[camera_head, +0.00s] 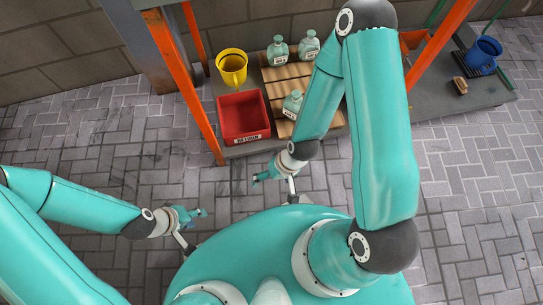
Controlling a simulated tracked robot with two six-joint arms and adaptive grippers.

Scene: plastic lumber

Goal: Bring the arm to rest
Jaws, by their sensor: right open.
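My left gripper (196,228) hangs low at the left over the paved floor, clear of the shelf. It is small and seen from above, and I cannot tell how far its fingers are apart. My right gripper (272,188) is in the middle, in front of the shelf and below the red tray. It is open with nothing seen between its fingers. My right arm (378,130) reaches up, bends over the shelf and comes back down, hiding part of the shelf.
A red tray (263,133) with a white label stands at the shelf's front edge. A yellow bucket (232,64) is behind it. Pale green bottles (278,50) stand on wooden slats (284,73). Orange posts (186,85) frame the shelf. A blue bucket (483,52) and brush (459,86) are at right.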

